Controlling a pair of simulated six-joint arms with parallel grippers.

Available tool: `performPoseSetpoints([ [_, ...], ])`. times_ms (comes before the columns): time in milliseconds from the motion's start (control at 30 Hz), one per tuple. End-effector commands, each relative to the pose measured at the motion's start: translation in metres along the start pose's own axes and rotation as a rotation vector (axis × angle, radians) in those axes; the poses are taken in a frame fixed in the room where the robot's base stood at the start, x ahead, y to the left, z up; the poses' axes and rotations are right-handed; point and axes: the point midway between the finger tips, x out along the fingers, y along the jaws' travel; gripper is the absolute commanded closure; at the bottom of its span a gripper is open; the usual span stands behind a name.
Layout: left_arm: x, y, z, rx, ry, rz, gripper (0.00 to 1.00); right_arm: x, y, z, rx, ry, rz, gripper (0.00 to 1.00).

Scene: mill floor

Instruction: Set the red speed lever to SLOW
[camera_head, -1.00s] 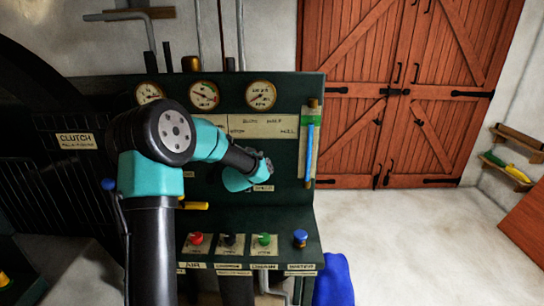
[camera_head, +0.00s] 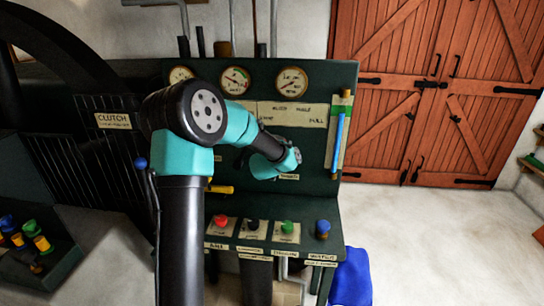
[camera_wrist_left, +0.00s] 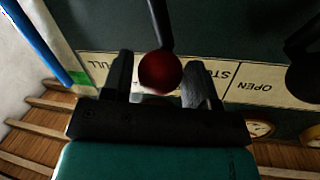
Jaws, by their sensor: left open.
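The red ball knob (camera_wrist_left: 160,72) of the speed lever, on a dark rod (camera_wrist_left: 160,25), shows in the left wrist view. My left gripper (camera_wrist_left: 160,80) is open, with one finger on each side of the knob; I cannot tell whether either touches it. In the head view my arm hides the lever, and the left gripper's fingers are not clear behind the teal wrist (camera_head: 270,166). The cream lettered plate (camera_head: 292,113) is partly covered by my arm. In the wrist view it appears upside down, with "ULL" readable at left. My right gripper is not in view.
Gauges (camera_head: 292,80) line the panel top. A vertical blue gauge tube (camera_head: 338,143) stands at its right. Red (camera_head: 221,220), black, green and blue knobs sit on the ledge below. A yellow handle (camera_head: 221,189) is beside my arm. Open floor lies right of the machine.

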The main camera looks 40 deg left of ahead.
Motion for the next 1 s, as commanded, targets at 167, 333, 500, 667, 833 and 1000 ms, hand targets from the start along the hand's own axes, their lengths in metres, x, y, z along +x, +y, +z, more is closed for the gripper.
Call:
performPoseSetpoints([
  [167, -0.027, -0.001, -0.001, 0.0, 0.001, 0.0, 0.46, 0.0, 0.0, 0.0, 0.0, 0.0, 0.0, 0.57],
  [333, -0.059, 0.0, -0.001, 0.0, 0.0, 0.001, 0.46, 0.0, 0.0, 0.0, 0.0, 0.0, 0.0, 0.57],
  [500, -0.092, 0.0, -0.001, 0.0, 0.0, 0.002, 0.46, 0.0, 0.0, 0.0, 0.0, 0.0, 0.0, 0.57],
  [667, -0.123, 0.0, -0.001, 0.0, 0.0, 0.001, 0.46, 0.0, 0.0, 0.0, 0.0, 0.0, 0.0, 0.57],
  [833, -0.149, 0.0, -0.001, 0.0, 0.0, 0.002, 0.46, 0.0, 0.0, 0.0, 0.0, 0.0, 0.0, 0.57],
  [1000, -0.162, 0.0, 0.0, 0.0, 0.0, 0.001, 0.46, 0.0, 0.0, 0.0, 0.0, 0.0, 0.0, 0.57],
])
